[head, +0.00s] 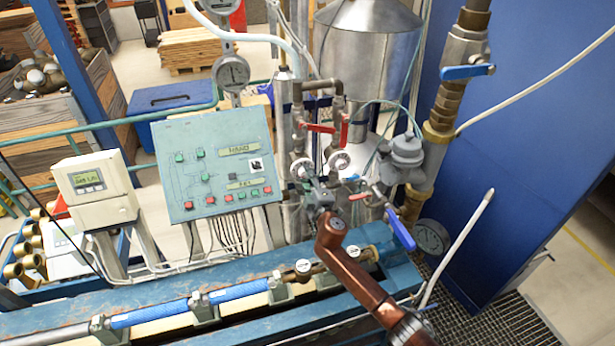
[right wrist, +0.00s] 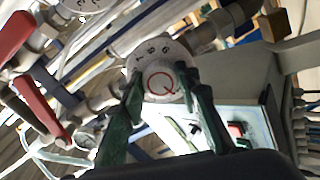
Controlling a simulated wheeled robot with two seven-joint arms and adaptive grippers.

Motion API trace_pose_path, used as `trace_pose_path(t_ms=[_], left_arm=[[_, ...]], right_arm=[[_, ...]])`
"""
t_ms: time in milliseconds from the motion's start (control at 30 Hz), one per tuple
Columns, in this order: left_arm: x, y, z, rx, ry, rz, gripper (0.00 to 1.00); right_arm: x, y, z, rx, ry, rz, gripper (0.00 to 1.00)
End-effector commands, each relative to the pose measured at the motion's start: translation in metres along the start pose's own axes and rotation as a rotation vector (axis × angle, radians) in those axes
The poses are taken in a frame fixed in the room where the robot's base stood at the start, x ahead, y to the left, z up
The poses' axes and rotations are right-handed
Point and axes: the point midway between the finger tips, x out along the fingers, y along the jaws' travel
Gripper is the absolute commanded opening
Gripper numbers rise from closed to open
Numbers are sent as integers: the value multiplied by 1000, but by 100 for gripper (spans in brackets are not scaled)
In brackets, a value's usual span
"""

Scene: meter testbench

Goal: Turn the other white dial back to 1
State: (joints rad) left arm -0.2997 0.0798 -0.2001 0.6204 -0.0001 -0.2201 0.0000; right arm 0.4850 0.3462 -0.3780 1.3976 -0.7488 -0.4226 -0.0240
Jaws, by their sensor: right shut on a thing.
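Two white dials sit side by side on the pipework right of the green panel in the head view: a left one (head: 301,168) and a right one (head: 340,161). My right gripper (head: 313,186) is at the left dial. In the right wrist view its two green fingers (right wrist: 160,84) are shut on either side of a white dial (right wrist: 159,62) with numbers and a red ring-shaped mark on its face. Another numbered white dial (right wrist: 88,4) is cut off at the top left there. I cannot read clearly which number is set. My left gripper is not in view.
Red valve levers (head: 319,128) stand just above the dials, and a blue lever (head: 399,230) is to the right. The green control panel (head: 218,165) is close on the left. A blue bench with pipes (head: 240,291) runs along the front.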

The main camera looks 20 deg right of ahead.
Motion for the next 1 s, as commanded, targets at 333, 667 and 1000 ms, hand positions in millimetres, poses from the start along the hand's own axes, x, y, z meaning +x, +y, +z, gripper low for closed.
trace_pose_path(t_ms=[333, 667, 1000], left_arm=[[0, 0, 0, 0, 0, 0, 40], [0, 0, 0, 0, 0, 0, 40], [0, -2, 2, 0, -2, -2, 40]], right_arm=[[0, 0, 0, -1, 0, 0, 31], [0, 0, 0, 0, 0, 0, 47], [-12, -1, 1, 0, 0, 0, 47]])
